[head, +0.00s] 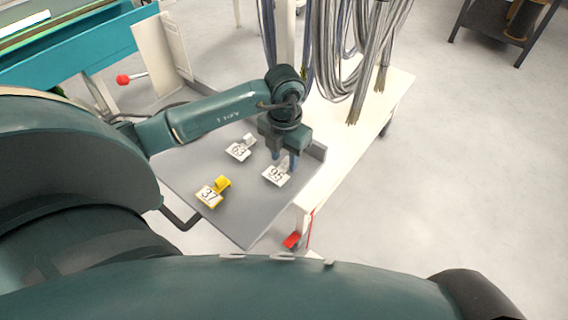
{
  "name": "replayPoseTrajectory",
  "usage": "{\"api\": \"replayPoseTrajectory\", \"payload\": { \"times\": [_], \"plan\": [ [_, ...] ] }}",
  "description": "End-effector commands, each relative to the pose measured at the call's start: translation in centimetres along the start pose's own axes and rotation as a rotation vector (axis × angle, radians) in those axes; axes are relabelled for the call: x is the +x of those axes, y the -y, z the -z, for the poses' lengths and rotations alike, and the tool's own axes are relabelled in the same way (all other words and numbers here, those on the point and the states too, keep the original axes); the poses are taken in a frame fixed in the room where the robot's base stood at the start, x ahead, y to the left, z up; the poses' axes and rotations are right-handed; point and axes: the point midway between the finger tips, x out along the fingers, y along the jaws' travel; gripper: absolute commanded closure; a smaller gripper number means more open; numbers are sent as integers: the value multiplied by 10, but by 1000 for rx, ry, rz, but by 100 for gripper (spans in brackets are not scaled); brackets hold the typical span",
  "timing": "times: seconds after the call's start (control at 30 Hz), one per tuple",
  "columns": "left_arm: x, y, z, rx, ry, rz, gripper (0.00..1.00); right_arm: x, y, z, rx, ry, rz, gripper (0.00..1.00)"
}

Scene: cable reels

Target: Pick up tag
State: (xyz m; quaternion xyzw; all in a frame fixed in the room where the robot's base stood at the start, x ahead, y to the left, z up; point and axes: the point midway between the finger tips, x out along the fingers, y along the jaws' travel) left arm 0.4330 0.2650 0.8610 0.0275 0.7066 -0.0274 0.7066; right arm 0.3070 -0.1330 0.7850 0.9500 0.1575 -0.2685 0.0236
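Three number tags lie on a grey tray (240,222). The white tag 95 (275,177) is at the right, the white tag 63 (239,152) is at the back, and the tag 37 with a yellow clip (212,192) is at the front left. My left gripper (285,164) points down right over tag 95. Its two blue fingers are apart, at either side of the tag's raised clip part. Whether they touch it cannot be told. My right gripper is not in view.
A white table (345,150) stands right of the tray, with bundles of grey cables (365,50) hanging above it. A red-ended lever (292,240) is at the table's near corner. A dark shelf (505,30) stands at the far right. The floor at right is clear.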

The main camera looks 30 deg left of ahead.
Motion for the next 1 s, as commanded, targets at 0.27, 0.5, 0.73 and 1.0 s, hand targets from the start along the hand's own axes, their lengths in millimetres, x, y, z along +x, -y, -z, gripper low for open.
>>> {"api": "replayPoseTrajectory", "payload": {
  "times": [0.27, 0.5, 0.73, 1.0],
  "plan": [
    [28, 0, -1, 1, -1, 0, 64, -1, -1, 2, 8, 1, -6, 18],
    [29, 0, -1, 1, 0, 0, 67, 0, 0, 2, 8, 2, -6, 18],
    [28, 0, -1, 1, 0, 0, 86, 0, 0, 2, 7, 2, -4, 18],
    [28, 0, -1, 1, 1, 0, 100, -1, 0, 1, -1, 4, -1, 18]
  ]
}}
